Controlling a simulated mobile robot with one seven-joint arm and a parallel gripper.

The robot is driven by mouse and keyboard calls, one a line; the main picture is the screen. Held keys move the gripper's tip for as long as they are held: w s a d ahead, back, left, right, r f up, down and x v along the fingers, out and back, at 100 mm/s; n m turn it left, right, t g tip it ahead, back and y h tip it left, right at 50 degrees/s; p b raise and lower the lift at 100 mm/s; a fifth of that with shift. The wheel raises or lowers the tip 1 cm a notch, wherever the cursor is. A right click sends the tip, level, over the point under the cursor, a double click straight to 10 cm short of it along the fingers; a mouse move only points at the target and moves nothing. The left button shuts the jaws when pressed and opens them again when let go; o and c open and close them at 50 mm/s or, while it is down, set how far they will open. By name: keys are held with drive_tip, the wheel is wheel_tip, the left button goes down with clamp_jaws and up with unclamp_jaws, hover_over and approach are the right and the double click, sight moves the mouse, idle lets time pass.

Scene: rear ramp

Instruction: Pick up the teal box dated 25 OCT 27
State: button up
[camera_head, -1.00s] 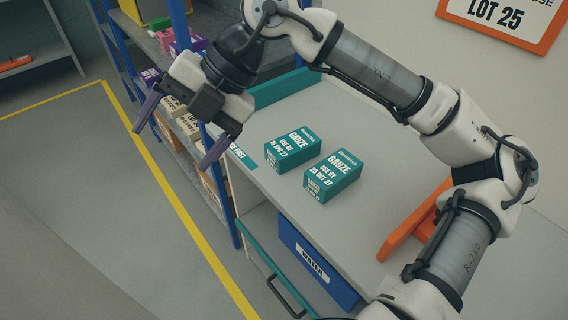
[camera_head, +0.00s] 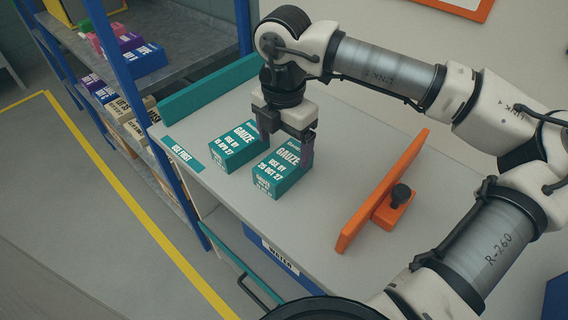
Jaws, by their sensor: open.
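The teal gauze box dated 25 OCT 27 (camera_head: 276,175) sits on the grey worktop, the right one of two similar boxes. The other teal gauze box (camera_head: 234,150), on its left, has a different date that looks like an APR 27 one. My gripper (camera_head: 286,145) is open and points down over the back end of the 25 OCT 27 box. One finger shows near the gap between the boxes and the other by the right box's right side. I cannot tell whether either finger touches the box. The gripper hides part of its back.
An orange stop with a black knob (camera_head: 388,200) stands on the worktop at right. A teal USE FIRST label (camera_head: 184,153) lies at the left edge, and a teal rail (camera_head: 210,88) runs along the back left. A blue-framed shelf (camera_head: 95,65) stands left.

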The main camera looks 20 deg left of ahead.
sight(284, 159)
drive_tip(key=shift+w+f+p, duration=0.1)
drive_tip(key=shift+f+p, duration=0.95)
drive_tip(key=shift+f, duration=1.7)
drive_tip(key=shift+c, duration=0.3)
drive_tip(key=c, duration=1.1)
